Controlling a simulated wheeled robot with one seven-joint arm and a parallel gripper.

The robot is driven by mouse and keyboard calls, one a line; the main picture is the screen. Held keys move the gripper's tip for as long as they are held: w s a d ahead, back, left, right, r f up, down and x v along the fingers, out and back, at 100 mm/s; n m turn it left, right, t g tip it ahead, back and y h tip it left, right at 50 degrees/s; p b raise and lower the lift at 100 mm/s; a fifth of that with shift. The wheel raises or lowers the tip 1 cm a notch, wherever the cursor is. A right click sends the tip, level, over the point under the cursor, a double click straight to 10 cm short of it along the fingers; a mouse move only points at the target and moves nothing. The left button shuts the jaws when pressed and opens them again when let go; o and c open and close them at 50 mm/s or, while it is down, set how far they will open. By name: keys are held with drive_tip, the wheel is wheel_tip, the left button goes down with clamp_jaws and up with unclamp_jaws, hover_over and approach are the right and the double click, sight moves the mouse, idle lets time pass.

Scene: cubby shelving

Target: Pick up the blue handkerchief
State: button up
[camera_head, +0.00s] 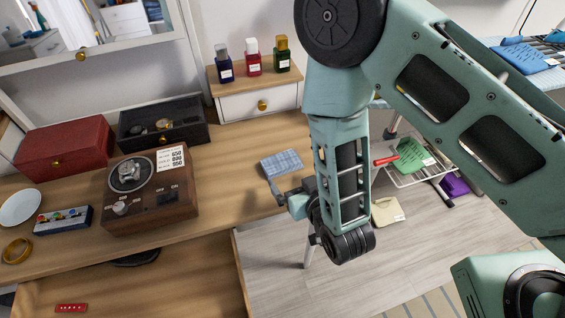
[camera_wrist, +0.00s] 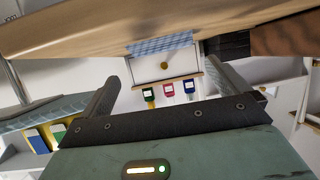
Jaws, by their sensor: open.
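The blue checked handkerchief (camera_head: 281,163) lies flat on the wooden dresser top near its right end, in front of the small drawer unit. My gripper (camera_head: 284,191) is just in front of the handkerchief, by the dresser edge, partly hidden by my arm. In the wrist view my gripper (camera_wrist: 168,76) has its two dark fingers spread wide with nothing between them.
Three small bottles (camera_head: 253,62) stand on the white-fronted drawer unit (camera_head: 258,104) behind the handkerchief. An open drawer (camera_head: 130,285) juts out below. A wire basket (camera_head: 420,172) is at right.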

sight(283, 162)
drive_tip(key=p+x, duration=0.2)
drive_tip(key=x, duration=0.6)
drive_tip(key=shift+w+a+f, duration=0.1)
drive_tip(key=shift+w+a, duration=0.1)
drive_tip(key=shift+w, duration=0.05)
drive_tip(key=c, duration=0.6)
